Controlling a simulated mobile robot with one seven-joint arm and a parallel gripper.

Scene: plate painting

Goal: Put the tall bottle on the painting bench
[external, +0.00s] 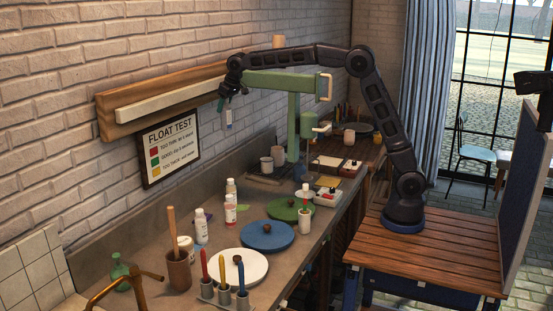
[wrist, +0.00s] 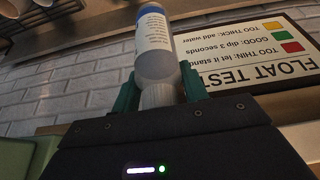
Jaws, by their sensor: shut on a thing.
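A pale bottle with a blue-banded label (external: 229,119) hangs below my gripper (external: 233,94), high over the bench and near the brick wall. In the wrist view the bottle (wrist: 155,52) has a ribbed whitish cap, and my gripper's green fingers (wrist: 158,92) are shut around it at the cap end. The bottle is clear of any surface. The long bench (external: 265,206) runs along the wall with plates and bottles on it. I cannot tell how tall the held bottle is against the others.
A green post with a beam (external: 294,115) stands beside my arm. A FLOAT TEST sign (external: 170,146) and a shelf rail (external: 165,100) are on the wall.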

